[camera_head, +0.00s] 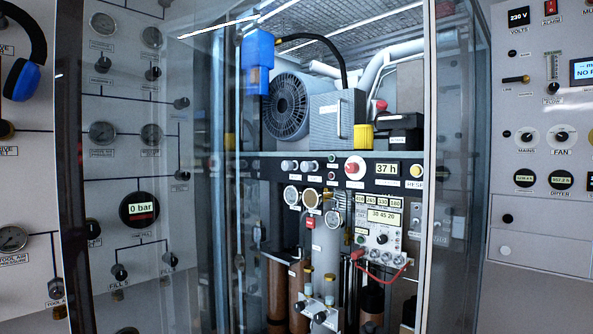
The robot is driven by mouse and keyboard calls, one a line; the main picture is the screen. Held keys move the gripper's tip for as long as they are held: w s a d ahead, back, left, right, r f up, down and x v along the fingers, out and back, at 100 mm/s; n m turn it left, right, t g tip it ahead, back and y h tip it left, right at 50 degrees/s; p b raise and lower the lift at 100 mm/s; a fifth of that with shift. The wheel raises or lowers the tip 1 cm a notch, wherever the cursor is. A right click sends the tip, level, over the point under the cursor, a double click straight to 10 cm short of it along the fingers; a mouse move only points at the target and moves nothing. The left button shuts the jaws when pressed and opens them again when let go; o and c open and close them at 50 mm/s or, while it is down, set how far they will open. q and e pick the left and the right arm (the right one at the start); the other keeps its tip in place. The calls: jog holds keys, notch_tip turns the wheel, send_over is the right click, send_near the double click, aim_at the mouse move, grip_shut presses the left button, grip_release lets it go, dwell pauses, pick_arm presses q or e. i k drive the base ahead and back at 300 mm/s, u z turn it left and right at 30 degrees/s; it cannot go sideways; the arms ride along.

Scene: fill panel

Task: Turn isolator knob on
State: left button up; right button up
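No knob that I can see carries a readable isolator label, so I cannot tell which one it is. On the right panel, a black rotary knob (527,136) sits on a white round plate labelled MAINS. Beside it is a like knob (561,136) labelled FAN. A dark lever-like switch (515,80) sits above them, its label too small to read. A red knob (355,167) is on the strip inside the central cabinet. Neither of my grippers is in view.
A glass-sided cabinet (431,200) stands in the middle, holding a compressor (315,118), gauges and cylinders. Its frame posts and glass stand between the side panels. The left panel (160,230) carries gauges and valves. Blue ear defenders (22,80) hang at far left.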

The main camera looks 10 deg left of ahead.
aim_at(353, 168)
jog(key=u, duration=0.05)
jog(key=k, duration=1.25)
jog(key=z, duration=0.5)
jog(key=i, duration=0.45)
jog(key=z, duration=0.7)
jog(key=i, duration=0.85)
jog(key=u, duration=0.7)
jog(key=i, duration=0.75)
jog(key=u, duration=0.65)
